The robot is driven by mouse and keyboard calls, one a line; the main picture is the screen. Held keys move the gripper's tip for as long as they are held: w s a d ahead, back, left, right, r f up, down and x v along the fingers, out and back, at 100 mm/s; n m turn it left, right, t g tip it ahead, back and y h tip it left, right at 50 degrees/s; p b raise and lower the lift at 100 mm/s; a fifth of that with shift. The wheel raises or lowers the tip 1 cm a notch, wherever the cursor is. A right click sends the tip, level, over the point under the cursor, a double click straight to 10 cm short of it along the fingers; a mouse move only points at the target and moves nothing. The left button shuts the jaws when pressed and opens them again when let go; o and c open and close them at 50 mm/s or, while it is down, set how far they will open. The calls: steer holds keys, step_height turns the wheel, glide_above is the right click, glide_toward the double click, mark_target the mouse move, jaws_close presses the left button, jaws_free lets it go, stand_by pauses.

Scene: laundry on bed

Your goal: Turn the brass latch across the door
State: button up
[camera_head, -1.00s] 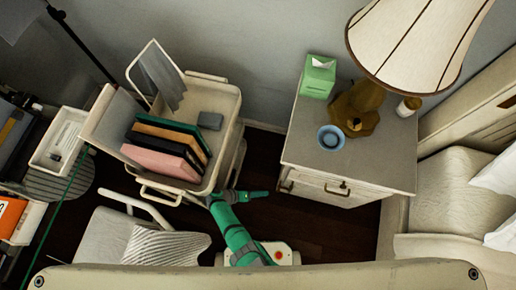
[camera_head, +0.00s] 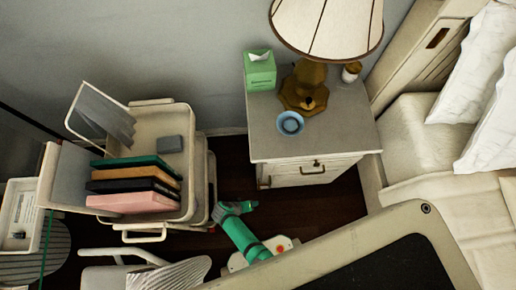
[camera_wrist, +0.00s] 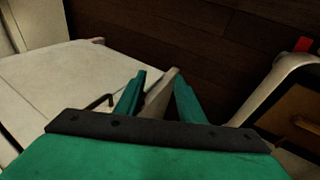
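The pale nightstand (camera_head: 275,148) has a front with a brass handle (camera_head: 318,167). A small brass piece (camera_head: 265,182) at the front's left edge may be the latch; it is too small to tell which way it lies. My green gripper (camera_head: 236,208) is low over the floor, left of the nightstand and apart from it. In the wrist view my gripper's two green fingers (camera_wrist: 160,95) are spread. A beige strip (camera_wrist: 158,96) shows between them; I cannot tell whether it is touched. A dark bent bar (camera_wrist: 100,102) shows by a pale panel (camera_wrist: 65,85) left of the fingers.
A cart (camera_head: 186,150) with several books stands left of my gripper. The nightstand top holds a lamp (camera_head: 312,85), a blue bowl (camera_head: 290,123) and a green tissue box (camera_head: 260,72). A chair (camera_head: 165,276) is at lower left, the bed (camera_head: 440,190) at right.

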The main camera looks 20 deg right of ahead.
steer(key=d+r+t+y, duration=0.1)
steer(key=d+r+y, duration=0.1)
steer(key=d+y, duration=0.1)
steer(key=m+t+y, duration=0.1)
steer(key=t, duration=0.1)
glide_toward(259, 189)
steer(key=x, duration=0.7)
steer(key=shift+s+d, duration=0.1)
steer(key=shift+s, duration=0.1)
steer(key=shift+w+f, duration=0.2)
steer(key=shift+f, duration=0.4)
steer(key=shift+w, duration=0.15)
jaws_close()
